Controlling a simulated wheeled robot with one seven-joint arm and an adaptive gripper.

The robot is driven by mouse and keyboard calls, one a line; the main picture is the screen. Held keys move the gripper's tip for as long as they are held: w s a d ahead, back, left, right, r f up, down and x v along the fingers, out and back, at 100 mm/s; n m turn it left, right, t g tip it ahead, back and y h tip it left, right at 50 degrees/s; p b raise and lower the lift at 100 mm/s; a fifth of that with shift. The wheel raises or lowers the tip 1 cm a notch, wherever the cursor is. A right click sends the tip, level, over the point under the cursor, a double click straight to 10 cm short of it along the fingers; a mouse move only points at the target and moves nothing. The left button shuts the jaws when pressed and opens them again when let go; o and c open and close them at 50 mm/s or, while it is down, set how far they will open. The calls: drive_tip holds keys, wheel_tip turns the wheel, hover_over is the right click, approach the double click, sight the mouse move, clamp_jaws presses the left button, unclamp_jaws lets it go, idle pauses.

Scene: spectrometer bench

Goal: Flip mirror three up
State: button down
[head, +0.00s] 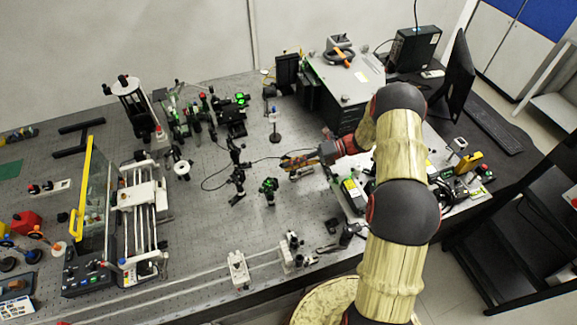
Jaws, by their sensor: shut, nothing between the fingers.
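My arm reaches in from the lower right, and my gripper (287,163) is over the right middle of the bench, pointing left. It looks small and its fingers are shut with nothing between them. Several small post-mounted optics stand near it. A black mount (237,178) stands to its left, and a mount with green parts (268,188) stands just below it in the picture. A round-based post (275,125) stands above it. I cannot tell which of these is mirror three, nor whether any mirror is up or down.
The perforated optical bench (215,235) has clear room at lower middle. A cluster of green-lit optics (205,115) stands at the back, a rail stage with a yellow-edged panel (85,190) at left. A grey cabinet (345,80) and a monitor (457,75) stand at back right.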

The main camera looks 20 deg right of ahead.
drive_tip(key=shift+w+d+r, duration=0.4)
drive_tip(key=shift+w+d, duration=0.15)
drive_tip(key=shift+d, duration=0.05)
drive_tip(key=shift+w+d+r, duration=0.2)
drive_tip(key=shift+w+d, duration=0.3)
drive_tip(key=shift+w+d+r, duration=0.1)
drive_tip(key=shift+w+r, duration=0.1)
